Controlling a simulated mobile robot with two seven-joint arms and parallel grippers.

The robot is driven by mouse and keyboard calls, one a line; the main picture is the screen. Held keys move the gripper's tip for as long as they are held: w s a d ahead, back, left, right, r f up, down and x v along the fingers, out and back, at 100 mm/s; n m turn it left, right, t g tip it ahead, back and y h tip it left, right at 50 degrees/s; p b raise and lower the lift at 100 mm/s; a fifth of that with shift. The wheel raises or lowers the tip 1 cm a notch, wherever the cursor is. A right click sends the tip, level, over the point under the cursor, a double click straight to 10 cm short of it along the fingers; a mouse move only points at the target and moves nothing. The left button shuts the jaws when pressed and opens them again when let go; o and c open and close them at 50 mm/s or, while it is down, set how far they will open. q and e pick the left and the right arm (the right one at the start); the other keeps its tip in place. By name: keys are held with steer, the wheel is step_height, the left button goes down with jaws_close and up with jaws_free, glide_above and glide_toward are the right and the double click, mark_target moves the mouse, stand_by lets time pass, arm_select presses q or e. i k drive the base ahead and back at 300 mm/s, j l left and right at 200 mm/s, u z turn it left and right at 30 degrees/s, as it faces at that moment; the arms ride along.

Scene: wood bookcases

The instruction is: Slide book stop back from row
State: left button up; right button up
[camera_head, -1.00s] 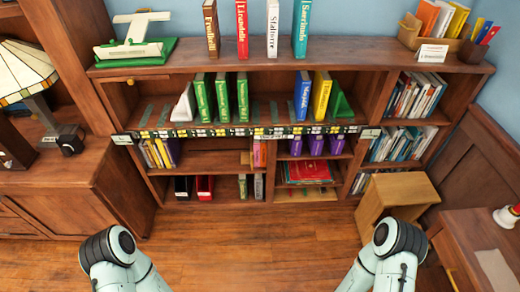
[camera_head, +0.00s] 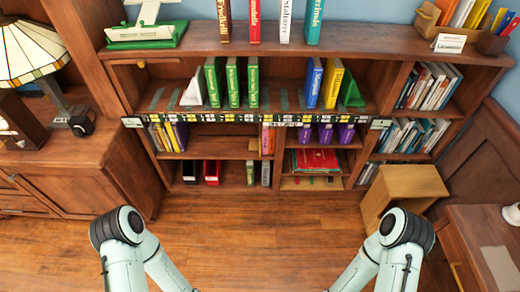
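On the bookcase's upper open shelf, a row of three green books (camera_head: 232,83) stands upright. A white wedge-shaped book stop (camera_head: 193,90) is at the row's left end, close to the first green book. To the right, a blue book (camera_head: 313,84) and a yellow book (camera_head: 331,86) stand together. A green wedge-shaped book stop (camera_head: 351,94) is at the yellow book's right side. I cannot tell whether either stop touches its book. Both my arms show at the bottom of the head view, but neither gripper is in the picture.
The label strip (camera_head: 252,117) runs along the shelf's front edge. Several tall books stand on the bookcase top. A wooden stool (camera_head: 402,188) stands on the floor at the right, in front of the bookcase. A cabinet with a lamp (camera_head: 31,58) is at left. The middle floor is clear.

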mark_target(255, 145)
steer(key=i, duration=1.55)
